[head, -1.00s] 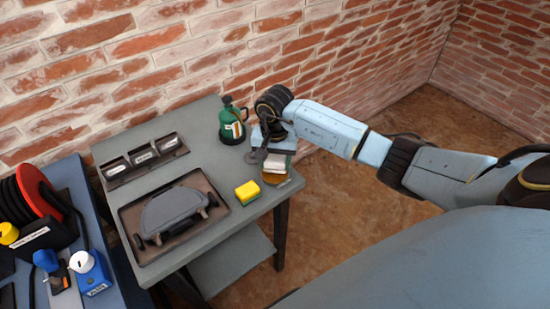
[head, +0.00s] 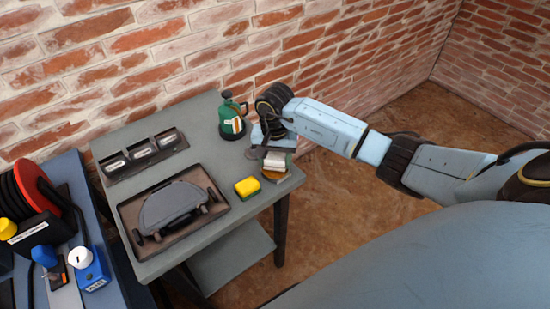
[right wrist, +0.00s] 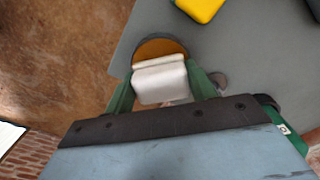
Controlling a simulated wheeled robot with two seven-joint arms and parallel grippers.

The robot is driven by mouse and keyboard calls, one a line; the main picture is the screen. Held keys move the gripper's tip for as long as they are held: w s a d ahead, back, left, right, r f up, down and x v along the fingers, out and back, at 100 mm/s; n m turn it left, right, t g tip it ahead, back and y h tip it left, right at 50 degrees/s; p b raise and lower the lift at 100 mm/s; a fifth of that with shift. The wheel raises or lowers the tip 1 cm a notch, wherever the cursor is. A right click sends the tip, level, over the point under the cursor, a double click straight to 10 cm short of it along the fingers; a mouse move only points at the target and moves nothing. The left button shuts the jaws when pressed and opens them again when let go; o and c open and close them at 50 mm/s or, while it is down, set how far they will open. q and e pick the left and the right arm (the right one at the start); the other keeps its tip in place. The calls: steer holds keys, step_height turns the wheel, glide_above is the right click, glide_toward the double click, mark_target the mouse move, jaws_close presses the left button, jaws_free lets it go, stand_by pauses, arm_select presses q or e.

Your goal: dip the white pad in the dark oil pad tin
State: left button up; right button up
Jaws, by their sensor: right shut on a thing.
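My right gripper (head: 275,148) is shut on the white pad (head: 275,161) at the table's right corner. In the right wrist view the green fingers of the gripper (right wrist: 163,88) flank the white pad (right wrist: 160,80). The round oil pad tin (head: 274,178), with an amber-brown inside, is just beyond the pad; its rim and inside also show in the right wrist view (right wrist: 157,47). The pad overlaps the tin in both views and hides part of it. I cannot tell whether they touch. My left gripper is not in view.
A green can (head: 232,120) stands behind, near the gripper. A brown tray (head: 137,249) with a grey part and a dark three-slot holder (head: 113,179) are farther left. Brick walls stand behind.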

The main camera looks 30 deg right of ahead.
mark_target(275, 158)
steer(key=shift+f+b, duration=0.6)
stand_by(1.6)
steer(key=shift+r, duration=0.1)
steer(key=shift+r+p, duration=2.15)
steer(key=shift+r, duration=1.35)
